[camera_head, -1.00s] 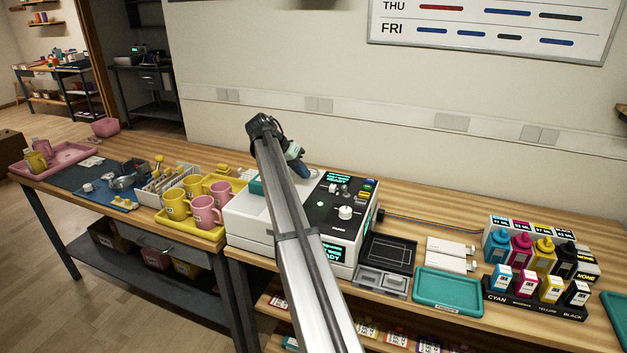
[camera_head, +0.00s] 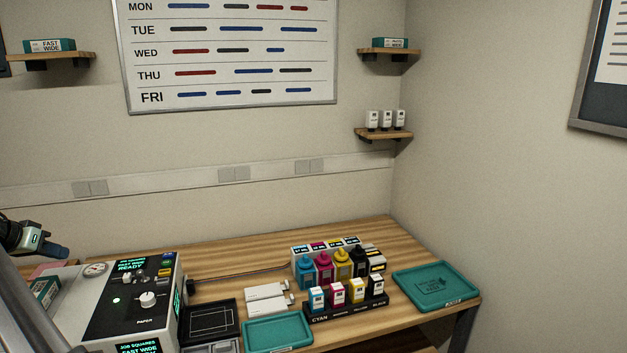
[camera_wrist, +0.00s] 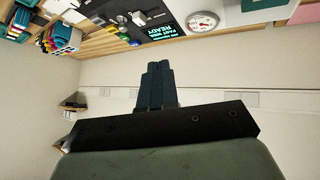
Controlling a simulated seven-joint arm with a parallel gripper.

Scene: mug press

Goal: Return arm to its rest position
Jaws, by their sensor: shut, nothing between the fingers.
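My gripper (camera_head: 58,252) is at the left edge of the head view, above the back left of the white and black press machine (camera_head: 130,300). Its blue fingers show in the wrist view (camera_wrist: 157,82), together and with nothing between them. The arm link below it is cut off by the left edge of the head view. The machine's screen reads READY. The machine also shows upside down at the top of the wrist view (camera_wrist: 120,12), apart from the fingers.
Right of the machine lie a black tray (camera_head: 208,318), white cartridges (camera_head: 266,291) and a teal tray (camera_head: 277,333). Several ink bottles (camera_head: 341,263) and small cartridges (camera_head: 337,296) stand further right, beside another teal tray (camera_head: 436,287). Wall shelves (camera_head: 384,134) hang behind. The air above the table's right half is clear.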

